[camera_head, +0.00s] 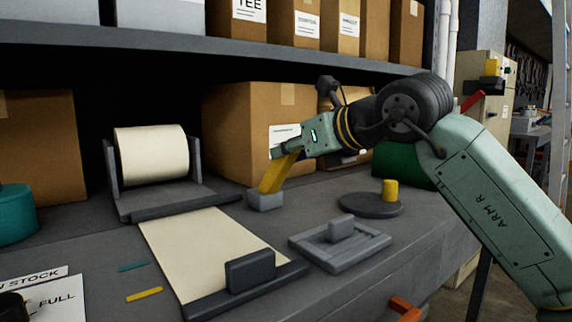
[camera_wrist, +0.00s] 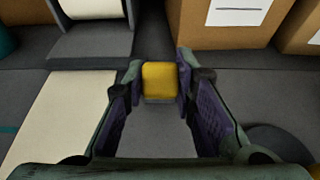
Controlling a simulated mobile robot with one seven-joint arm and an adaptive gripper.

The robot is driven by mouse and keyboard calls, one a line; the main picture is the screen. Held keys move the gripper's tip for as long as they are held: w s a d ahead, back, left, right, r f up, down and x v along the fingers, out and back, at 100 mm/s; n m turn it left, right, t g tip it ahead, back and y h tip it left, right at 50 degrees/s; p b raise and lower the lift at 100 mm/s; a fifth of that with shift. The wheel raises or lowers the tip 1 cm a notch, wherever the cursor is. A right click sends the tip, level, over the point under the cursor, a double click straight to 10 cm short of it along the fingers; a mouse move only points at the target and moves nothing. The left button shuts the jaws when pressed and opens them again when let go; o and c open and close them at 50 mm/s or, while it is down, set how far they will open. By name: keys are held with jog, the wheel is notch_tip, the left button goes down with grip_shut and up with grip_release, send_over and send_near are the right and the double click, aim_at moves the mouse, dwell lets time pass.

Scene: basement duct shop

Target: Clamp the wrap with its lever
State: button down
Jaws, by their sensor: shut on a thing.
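The yellow lever (camera_head: 274,178) rises from a small grey block (camera_head: 264,201) on the bench, tilted up and to the right. My gripper (camera_head: 285,154) is at its upper end. In the wrist view the yellow lever end (camera_wrist: 160,79) sits between the two fingertips of my gripper (camera_wrist: 160,82), which is shut on it. The cream wrap (camera_head: 213,249) lies flat, left of the lever's block, running from the roll (camera_head: 152,154) toward a dark bar with an upright tab (camera_head: 250,271). The wrap also shows at left in the wrist view (camera_wrist: 62,115).
A grey slotted plate with a raised block (camera_head: 340,247) and a round dark disc with a yellow knob (camera_head: 370,204) lie to the right. Cardboard boxes (camera_head: 232,140) stand behind, under a shelf (camera_head: 230,53). Small teal and yellow strips (camera_head: 145,295) lie left of the wrap.

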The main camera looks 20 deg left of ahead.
jog(key=shift+s+d+f, duration=0.1)
jog(key=shift+f, duration=0.05)
dwell(0.3)
jog(key=c, duration=1.3)
grip_release()
jog(key=v, duration=1.2)
jog(key=shift+s+f, duration=0.1)
jog(key=shift+f, duration=0.05)
jog(key=shift+d, duration=0.15)
